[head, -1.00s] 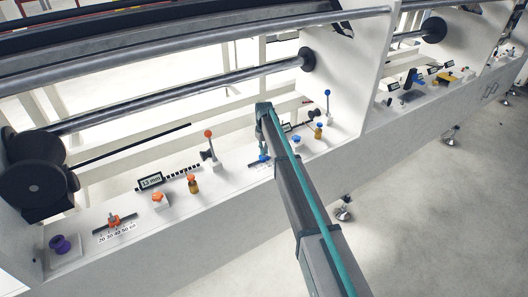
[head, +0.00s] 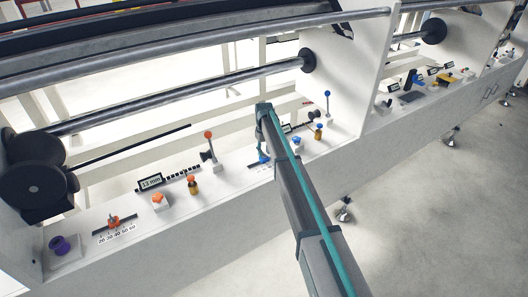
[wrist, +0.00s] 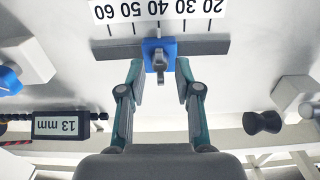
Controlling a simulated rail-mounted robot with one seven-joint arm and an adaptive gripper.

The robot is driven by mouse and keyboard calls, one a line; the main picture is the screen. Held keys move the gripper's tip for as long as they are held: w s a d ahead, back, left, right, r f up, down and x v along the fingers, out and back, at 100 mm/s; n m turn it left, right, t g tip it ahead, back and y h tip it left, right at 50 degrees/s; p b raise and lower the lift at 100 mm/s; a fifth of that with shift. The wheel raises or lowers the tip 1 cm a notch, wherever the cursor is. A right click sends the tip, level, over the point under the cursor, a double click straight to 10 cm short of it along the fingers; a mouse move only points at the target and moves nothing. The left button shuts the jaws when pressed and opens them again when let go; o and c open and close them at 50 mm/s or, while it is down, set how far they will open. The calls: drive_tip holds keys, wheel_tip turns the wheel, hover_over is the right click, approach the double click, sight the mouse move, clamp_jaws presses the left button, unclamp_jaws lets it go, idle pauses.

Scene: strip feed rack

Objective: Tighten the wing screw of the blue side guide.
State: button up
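The blue side guide (wrist: 169,47) sits on a dark rail (wrist: 212,47) beside a printed scale (wrist: 160,10), close to the 40 mark. Its grey wing screw (wrist: 159,62) faces my wrist camera, with its wing roughly in line with the picture's vertical. My gripper (wrist: 160,72) is open, one finger on each side of the wing screw, with a gap on both sides. In the head view the blue side guide (head: 263,158) is partly hidden by my gripper and arm.
A 13 mm display (wrist: 68,125), a white block with a blue knob (wrist: 8,80) and a white block (wrist: 297,95) flank the guide. A dark round knob (wrist: 262,122) stands nearby. An orange guide (head: 113,221) sits on another rail at the left.

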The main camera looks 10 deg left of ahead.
sight(264, 153)
wheel_tip(264, 153, up, 12)
idle(0.5)
drive_tip(key=s+d+f+m, duration=0.1)
drive_tip(key=s+d+f, duration=0.4)
drive_tip(key=s+f, duration=0.5)
drive_tip(key=s+d+f+m+g, duration=0.1)
drive_tip(key=s+d+f+m, duration=0.1)
drive_tip(key=s+d+f, duration=0.6)
drive_tip(key=s+d+f+m, duration=0.1)
drive_tip(key=s+d+f, duration=0.2)
drive_tip(key=s+f, duration=0.9)
drive_tip(key=s+d+f+m+g, duration=0.1)
drive_tip(key=s+d, duration=0.3)
drive_tip(key=s, duration=1)
drive_tip(key=s+d+f+m+g, duration=0.1)
drive_tip(key=s+d+f+g, duration=0.2)
drive_tip(key=s, duration=1.2)
drive_tip(key=s+d+f+m+g, duration=0.1)
drive_tip(key=s+d+f, duration=0.2)
drive_tip(key=s, duration=1.2)
drive_tip(key=shift+s+d+f+g, duration=0.2)
drive_tip(key=shift+d+f+g, duration=0.2)
drive_tip(key=shift+d, duration=0.4)
